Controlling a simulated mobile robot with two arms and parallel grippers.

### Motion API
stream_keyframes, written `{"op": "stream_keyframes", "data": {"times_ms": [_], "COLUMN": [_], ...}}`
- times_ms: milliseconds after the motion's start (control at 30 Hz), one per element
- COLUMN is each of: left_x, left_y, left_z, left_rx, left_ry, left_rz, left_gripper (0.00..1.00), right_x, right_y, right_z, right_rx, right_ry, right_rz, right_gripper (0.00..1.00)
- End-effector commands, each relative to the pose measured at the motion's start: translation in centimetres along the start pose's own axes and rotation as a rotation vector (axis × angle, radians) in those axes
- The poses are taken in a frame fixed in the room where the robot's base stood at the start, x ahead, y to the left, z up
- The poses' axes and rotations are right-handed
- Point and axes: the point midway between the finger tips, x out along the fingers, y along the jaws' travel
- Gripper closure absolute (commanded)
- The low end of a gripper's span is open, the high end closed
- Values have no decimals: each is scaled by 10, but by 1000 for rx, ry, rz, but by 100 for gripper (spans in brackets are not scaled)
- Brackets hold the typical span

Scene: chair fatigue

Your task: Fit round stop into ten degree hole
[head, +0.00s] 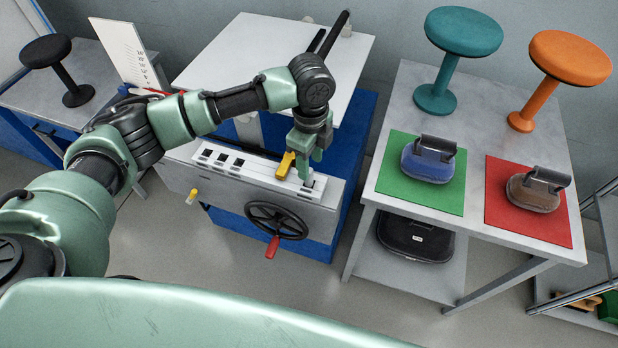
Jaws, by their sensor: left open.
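My left gripper (308,172) is open and points down over the right end of the white strip with square dark holes (262,170) on the machine's front. A yellow piece (286,165) is right beside its fingers, at the strip; I cannot tell whether it is the round stop or touches the fingers. A small pale grey piece shows below the fingertips, partly hidden. A second yellow piece (192,196) sticks out of the machine's front face at the left. The hole labels are too small to read. My right gripper is not in view.
A black handwheel (276,220) with a red handle is on the machine's front. A white board (275,55) stands behind the strip. On the right table (400,110) are teal (463,32) and orange stools (570,57), and weights on green and red mats. A black stool (46,51) stands left.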

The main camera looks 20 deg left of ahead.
Motion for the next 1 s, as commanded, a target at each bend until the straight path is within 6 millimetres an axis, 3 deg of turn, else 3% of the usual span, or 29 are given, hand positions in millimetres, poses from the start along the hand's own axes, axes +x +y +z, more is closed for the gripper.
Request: {"op": "stream_keyframes", "data": {"times_ms": [233, 533, 700, 1000], "left_x": [34, 39, 39, 38], "left_y": [2, 2, 2, 1], "left_z": [2, 2, 2, 2], "left_rx": [0, 0, 0, 0], "left_ry": [-1, -1, -1, -1], "left_rz": [1, -1, -1, -3], "left_gripper": [55, 55, 100, 100], "right_x": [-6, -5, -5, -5], "right_y": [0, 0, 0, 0], "right_z": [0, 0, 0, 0], "right_rx": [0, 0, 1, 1], "right_ry": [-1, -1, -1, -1], "right_rz": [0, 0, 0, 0], "right_gripper": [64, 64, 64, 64]}}
